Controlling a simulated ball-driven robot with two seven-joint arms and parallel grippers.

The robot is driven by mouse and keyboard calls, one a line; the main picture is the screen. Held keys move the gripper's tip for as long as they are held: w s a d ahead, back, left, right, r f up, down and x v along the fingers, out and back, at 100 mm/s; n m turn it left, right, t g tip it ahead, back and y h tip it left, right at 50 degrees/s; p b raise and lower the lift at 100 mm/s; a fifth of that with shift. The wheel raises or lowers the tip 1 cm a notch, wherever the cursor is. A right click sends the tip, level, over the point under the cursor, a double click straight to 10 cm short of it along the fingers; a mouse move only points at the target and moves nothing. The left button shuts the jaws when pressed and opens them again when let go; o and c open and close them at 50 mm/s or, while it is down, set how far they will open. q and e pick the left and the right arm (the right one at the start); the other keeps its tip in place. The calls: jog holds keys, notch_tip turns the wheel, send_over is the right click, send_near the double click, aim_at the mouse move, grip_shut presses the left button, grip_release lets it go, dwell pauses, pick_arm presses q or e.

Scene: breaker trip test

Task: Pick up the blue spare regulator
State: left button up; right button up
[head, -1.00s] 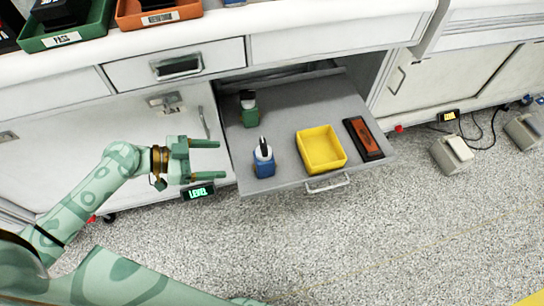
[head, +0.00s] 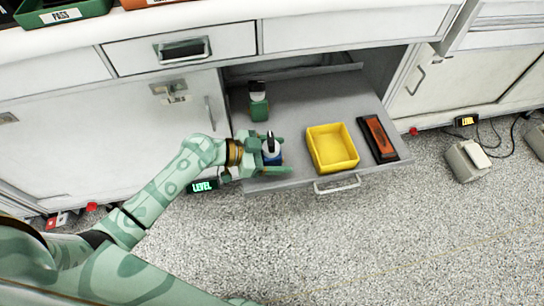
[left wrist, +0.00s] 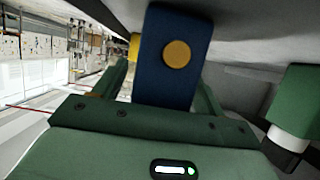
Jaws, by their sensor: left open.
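The blue spare regulator (head: 272,158) stands in the open grey drawer (head: 300,108), near its front left. It has a dark top and a white collar. My left gripper (head: 276,154) is open, with its fingers on either side of the regulator. In the left wrist view, the blue body (left wrist: 172,60) with a round brass-coloured disc fills the space between the two green fingers (left wrist: 165,80). I cannot tell whether either finger touches it. My right gripper is not in view.
A green regulator (head: 259,104) stands behind in the drawer, also at right in the left wrist view (left wrist: 292,98). A yellow bin (head: 333,166) and a dark case with an orange top (head: 378,138) lie to the right. The counter edge (head: 230,12) overhangs behind.

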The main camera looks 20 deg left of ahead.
pick_arm(q)
jog(key=shift+r, duration=0.1)
jog(key=c, duration=1.4)
